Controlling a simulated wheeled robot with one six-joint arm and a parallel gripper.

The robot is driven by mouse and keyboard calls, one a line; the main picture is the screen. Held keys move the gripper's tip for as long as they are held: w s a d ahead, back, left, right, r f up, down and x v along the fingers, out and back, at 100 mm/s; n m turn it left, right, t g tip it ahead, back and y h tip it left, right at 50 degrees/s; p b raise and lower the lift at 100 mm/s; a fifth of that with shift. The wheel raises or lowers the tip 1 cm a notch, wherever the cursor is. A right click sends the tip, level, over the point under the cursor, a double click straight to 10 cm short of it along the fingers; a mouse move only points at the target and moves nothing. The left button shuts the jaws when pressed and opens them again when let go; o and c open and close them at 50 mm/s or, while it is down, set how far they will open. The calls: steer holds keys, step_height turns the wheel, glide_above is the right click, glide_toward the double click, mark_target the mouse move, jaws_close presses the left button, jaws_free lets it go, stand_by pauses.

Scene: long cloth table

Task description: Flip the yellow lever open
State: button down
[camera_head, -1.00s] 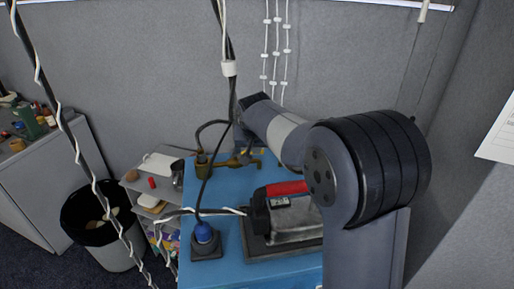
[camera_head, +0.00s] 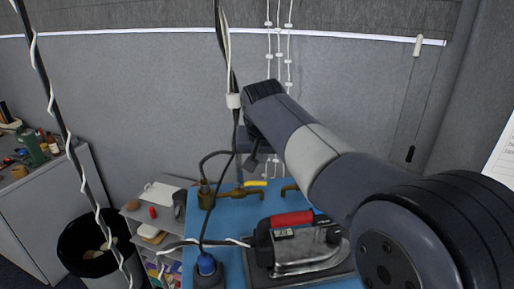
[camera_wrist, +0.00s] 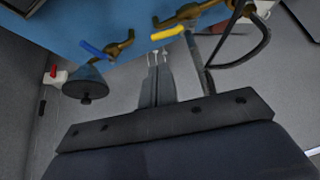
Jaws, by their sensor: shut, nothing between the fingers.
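The yellow lever (camera_wrist: 168,33) belongs to a brass valve (camera_wrist: 190,13) at the top of the wrist view. The lever (camera_head: 256,183) also shows in the head view, at the back of the blue table (camera_head: 232,232), beside the brass valve (camera_head: 235,194). My gripper (camera_wrist: 159,57) is shut and empty. In the wrist view its tips lie just below the lever's left end, with a small gap in the picture. Whether they touch it, I cannot tell. In the head view my arm reaches above the table's back edge, and part of the gripper is hard to make out.
A second brass valve (camera_wrist: 122,45) with a blue lever (camera_wrist: 91,48) sits left of the gripper in the wrist view. A red-handled iron (camera_head: 292,219) stands at the table's front. A black cable (camera_head: 236,130) hangs close left of my arm. The grey wall (camera_head: 130,110) is behind.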

mark_target(258, 183)
stand_by(0.3)
steer(key=x, duration=1.4)
steer(key=shift+s+a, duration=0.2)
steer(key=shift+a, duration=0.15)
